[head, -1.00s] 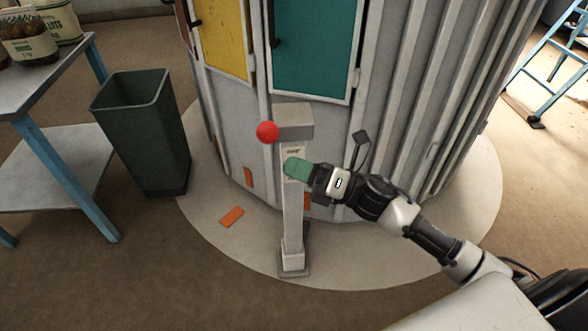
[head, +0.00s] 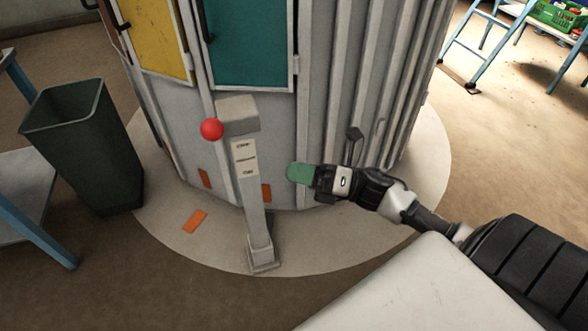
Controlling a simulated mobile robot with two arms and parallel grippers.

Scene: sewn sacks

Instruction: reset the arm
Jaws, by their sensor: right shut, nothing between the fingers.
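My right gripper (head: 301,174) has green fingers and reaches in from the right. It is shut and empty, to the right of a grey post (head: 254,205) and apart from it in the picture. The post has a boxy grey head (head: 238,116), a red ball knob (head: 211,129) on its left side and a label (head: 244,158) with several lines of text. My left gripper is not in view.
A large grey ribbed cabinet with a yellow door (head: 158,38) and a teal door (head: 252,45) stands behind the post. A dark green bin (head: 85,150) and a blue-legged table (head: 30,215) are at left. A blue ladder (head: 478,45) and green crate (head: 560,17) are at upper right.

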